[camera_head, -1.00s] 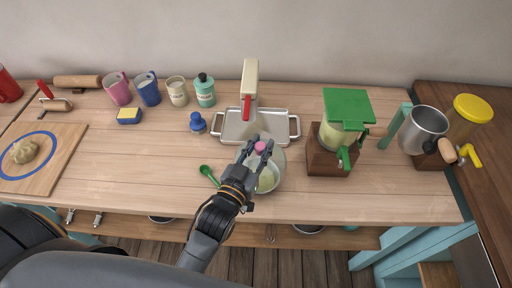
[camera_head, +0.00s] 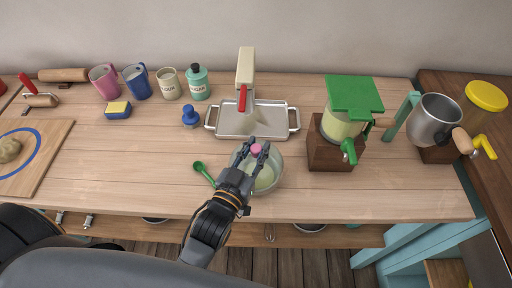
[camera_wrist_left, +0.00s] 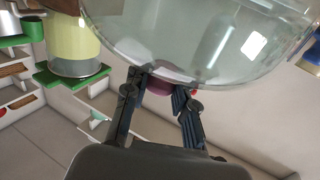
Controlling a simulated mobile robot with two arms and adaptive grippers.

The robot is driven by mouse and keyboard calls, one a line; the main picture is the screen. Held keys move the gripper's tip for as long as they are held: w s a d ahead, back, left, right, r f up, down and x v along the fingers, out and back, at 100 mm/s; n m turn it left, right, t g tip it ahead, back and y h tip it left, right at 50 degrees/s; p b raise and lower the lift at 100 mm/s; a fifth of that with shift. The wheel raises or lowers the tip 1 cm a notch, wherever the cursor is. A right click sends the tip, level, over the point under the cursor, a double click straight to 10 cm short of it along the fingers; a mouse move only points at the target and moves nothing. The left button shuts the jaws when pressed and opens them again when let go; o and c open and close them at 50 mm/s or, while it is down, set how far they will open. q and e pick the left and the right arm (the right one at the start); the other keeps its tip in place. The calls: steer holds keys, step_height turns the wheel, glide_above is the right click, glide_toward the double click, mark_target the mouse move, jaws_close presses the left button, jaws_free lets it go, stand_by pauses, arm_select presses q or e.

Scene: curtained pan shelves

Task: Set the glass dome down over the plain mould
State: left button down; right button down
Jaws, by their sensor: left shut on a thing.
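The clear glass dome (camera_head: 276,166) is near the front middle of the wooden counter, with a pink knob (camera_head: 256,149) on top. My left gripper (camera_head: 259,153) is shut on the knob. In the left wrist view the dome (camera_wrist_left: 200,45) fills the top, and the fingers (camera_wrist_left: 161,92) close around its knob. A pale yellow-green shape (camera_head: 265,179) shows through the glass, probably the plain mould. I cannot tell whether the dome's rim touches the counter. My right gripper is not in view.
A green spoon (camera_head: 203,172) lies just left of the dome. A metal tray (camera_head: 225,125) with a red-handled press (camera_head: 244,82) stands behind. A green-lidded dispenser (camera_head: 340,125) on a wooden block is to the right.

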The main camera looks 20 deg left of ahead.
arm_select(q)
steer(key=c, duration=1.1)
jaws_free()
steer(key=shift+w+f, duration=0.1)
steer(key=shift+r, duration=0.3)
steer(key=shift+s+f, duration=0.2)
steer(key=shift+s, duration=0.15)
steer(key=s+b, duration=0.1)
steer(key=s, duration=0.2)
steer(key=s+a+b, duration=0.1)
steer(key=s, duration=0.3)
steer(key=s+b, duration=0.1)
steer(key=s, duration=0.3)
steer(key=shift+s+a+r, duration=0.15)
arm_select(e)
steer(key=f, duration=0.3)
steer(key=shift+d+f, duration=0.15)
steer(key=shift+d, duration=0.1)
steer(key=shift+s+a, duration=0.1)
